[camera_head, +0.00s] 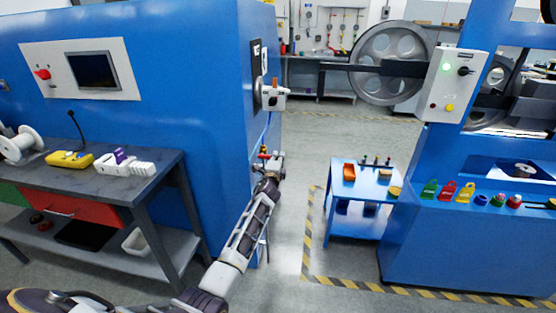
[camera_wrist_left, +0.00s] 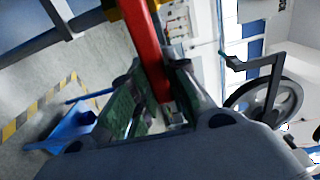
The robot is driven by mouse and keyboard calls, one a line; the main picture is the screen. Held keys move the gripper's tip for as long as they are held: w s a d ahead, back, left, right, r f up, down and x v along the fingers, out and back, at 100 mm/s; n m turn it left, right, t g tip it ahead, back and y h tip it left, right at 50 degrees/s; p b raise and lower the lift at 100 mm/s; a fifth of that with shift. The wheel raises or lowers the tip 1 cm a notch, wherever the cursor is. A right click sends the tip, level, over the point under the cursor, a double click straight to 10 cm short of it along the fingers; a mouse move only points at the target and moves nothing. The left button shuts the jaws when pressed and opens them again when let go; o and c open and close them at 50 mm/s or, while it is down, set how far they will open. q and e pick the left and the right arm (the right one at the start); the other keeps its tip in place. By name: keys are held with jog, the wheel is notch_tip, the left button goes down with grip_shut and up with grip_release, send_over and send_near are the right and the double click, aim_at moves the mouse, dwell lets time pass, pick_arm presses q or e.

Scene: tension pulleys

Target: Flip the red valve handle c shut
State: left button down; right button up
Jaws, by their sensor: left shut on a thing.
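A red valve handle (camera_wrist_left: 148,50) runs as a long red bar from the top of the left wrist view down between the fingers of my left gripper (camera_wrist_left: 152,112). The fingers are closed on the bar. A yellow part (camera_wrist_left: 112,10) shows beside the bar's upper end. In the head view my left gripper (camera_head: 272,163) is at the side of the blue machine, beside a small red and yellow fitting (camera_head: 264,153). The arm hides part of that area, and I cannot read any letter on the handle. My right gripper is not in view.
The blue machine cabinet (camera_head: 190,60) stands directly left of my gripper. A grey workbench (camera_head: 165,163) with tools stands at the left. A small blue table (camera_head: 345,210) stands to the right inside yellow-black floor tape. Open floor lies between the cabinet and that table.

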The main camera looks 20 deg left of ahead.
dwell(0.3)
pick_arm(q)
jog(key=c, duration=1.4)
grip_release()
jog(key=shift+o, duration=0.2)
jog(key=shift+s, duration=0.1)
jog(key=v, duration=1.1)
jog(key=shift+s+d, duration=0.2)
jog(key=shift+s, duration=0.15)
jog(key=shift+f, duration=0.1)
